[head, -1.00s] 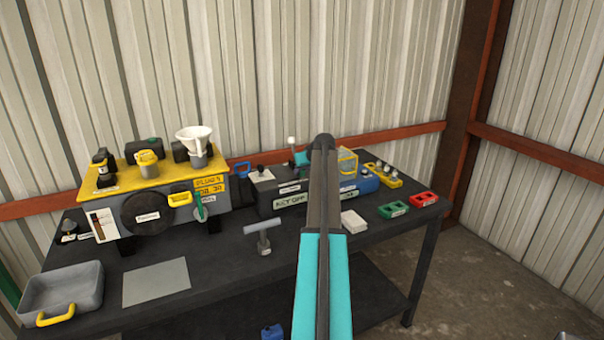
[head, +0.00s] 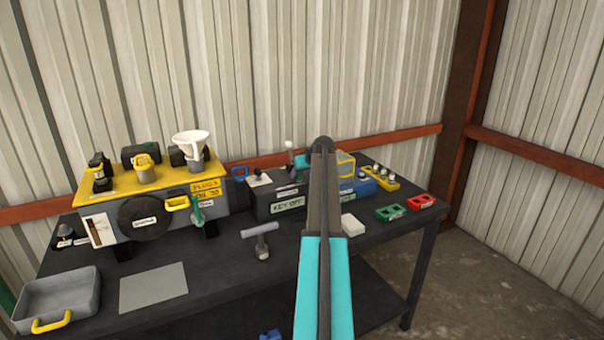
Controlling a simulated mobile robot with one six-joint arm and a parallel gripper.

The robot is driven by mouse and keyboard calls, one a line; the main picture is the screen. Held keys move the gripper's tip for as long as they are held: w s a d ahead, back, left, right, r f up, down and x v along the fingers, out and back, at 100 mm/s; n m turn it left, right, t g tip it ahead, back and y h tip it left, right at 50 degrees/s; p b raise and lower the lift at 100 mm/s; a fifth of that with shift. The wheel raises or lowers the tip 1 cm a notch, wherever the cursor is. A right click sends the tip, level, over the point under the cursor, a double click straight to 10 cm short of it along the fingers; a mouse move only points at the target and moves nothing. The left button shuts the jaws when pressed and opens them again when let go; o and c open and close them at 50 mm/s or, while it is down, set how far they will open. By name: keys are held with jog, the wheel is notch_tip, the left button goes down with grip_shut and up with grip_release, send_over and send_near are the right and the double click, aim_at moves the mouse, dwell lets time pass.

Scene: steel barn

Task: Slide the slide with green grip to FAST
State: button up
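A small green grip (head: 198,214) hangs at the right end of the grey, yellow-topped machine (head: 172,216), below a yellow handle, with a small white label beside it. I cannot tell for sure that it is the slide's grip, and no FAST marking is readable. My gripper (head: 302,161) shows only as a bit of teal beside the far end of my dark arm, over the back of the bench near the control box (head: 268,203). It is well to the right of the green grip and apart from it. My arm hides its fingers.
The dark bench (head: 225,270) carries a grey tray (head: 85,295), a flat grey plate (head: 153,288), a T-handled tool (head: 262,247), a white block (head: 352,225), and green (head: 390,213) and red (head: 421,202) blocks. A white-knobbed lever (head: 289,146) stands by the control box.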

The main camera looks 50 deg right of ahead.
jog(key=b+v, duration=0.3)
jog(key=v, duration=1)
jog(key=shift+s+r, duration=0.2)
jog(key=shift+r, duration=0.05)
jog(key=shift+a, duration=0.1)
